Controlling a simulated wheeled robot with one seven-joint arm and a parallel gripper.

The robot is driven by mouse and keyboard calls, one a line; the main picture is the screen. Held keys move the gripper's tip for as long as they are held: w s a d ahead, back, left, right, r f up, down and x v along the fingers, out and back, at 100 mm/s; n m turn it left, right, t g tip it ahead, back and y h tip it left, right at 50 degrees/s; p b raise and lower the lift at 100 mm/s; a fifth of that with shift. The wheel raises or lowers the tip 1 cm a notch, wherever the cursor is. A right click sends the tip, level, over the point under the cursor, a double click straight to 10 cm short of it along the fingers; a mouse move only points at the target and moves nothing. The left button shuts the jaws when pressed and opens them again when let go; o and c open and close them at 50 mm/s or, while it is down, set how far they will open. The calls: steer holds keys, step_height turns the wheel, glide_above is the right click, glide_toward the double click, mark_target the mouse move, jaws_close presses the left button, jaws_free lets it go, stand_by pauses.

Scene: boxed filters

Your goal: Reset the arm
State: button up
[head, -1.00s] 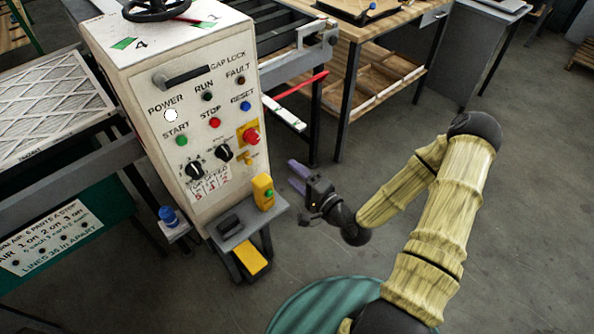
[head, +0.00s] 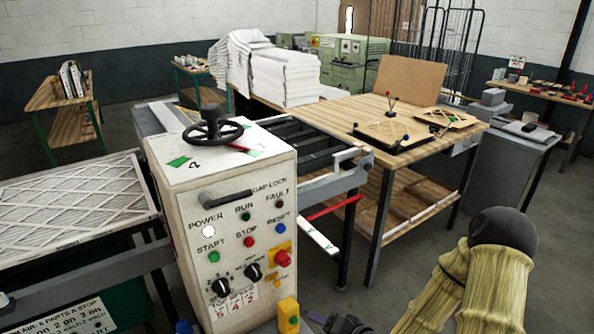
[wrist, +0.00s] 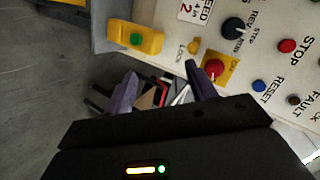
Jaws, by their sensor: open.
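My gripper (wrist: 162,88) shows in the wrist view with its two purple fingers apart and nothing between them. It faces the lower front of the white control cabinet, apart from it as far as I can tell. The control cabinet (head: 235,180) stands left of my arm, with a lit white POWER lamp (head: 208,231) and a red stop knob (head: 282,258).
A yellow box with a green button (head: 288,315) sits at the cabinet's lower right; it also shows in the wrist view (wrist: 135,38). A wooden workbench (head: 400,150) stands behind. A framed filter (head: 75,205) lies on the left conveyor. Floor between cabinet and arm is open.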

steer(key=s+d+r+n+g+h, duration=0.3)
steer(key=d+r+n+g+h, duration=0.1)
steer(key=d+h, duration=0.3)
steer(key=s+d+r+n+g+h, duration=0.1)
steer(key=s+r+g, duration=0.1)
steer(key=s+r, duration=0.6)
steer(key=shift+v, duration=0.95)
steer(key=shift+w, duration=0.1)
